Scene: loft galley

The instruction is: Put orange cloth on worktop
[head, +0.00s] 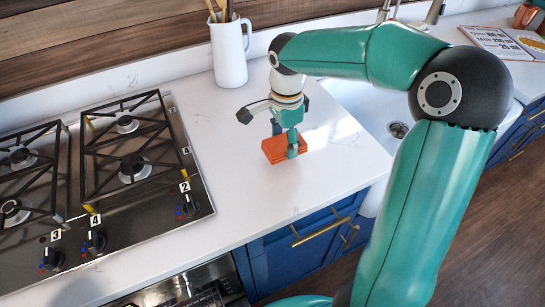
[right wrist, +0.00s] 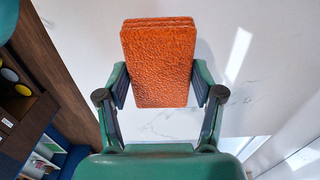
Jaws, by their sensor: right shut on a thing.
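The orange cloth (head: 272,150) is a folded, textured block at the worktop's surface, right of the hob. It also shows in the right wrist view (right wrist: 158,60), upright in the picture between the two fingers. My right gripper (head: 292,144) is shut on it, with one finger on each side. I cannot tell whether the cloth's underside touches the white worktop (head: 240,215) or is just above it. My left gripper is not in view.
A white jug (head: 229,55) with utensils stands at the back. A sink (head: 398,130) lies to the right. The worktop in front of the cloth is clear.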

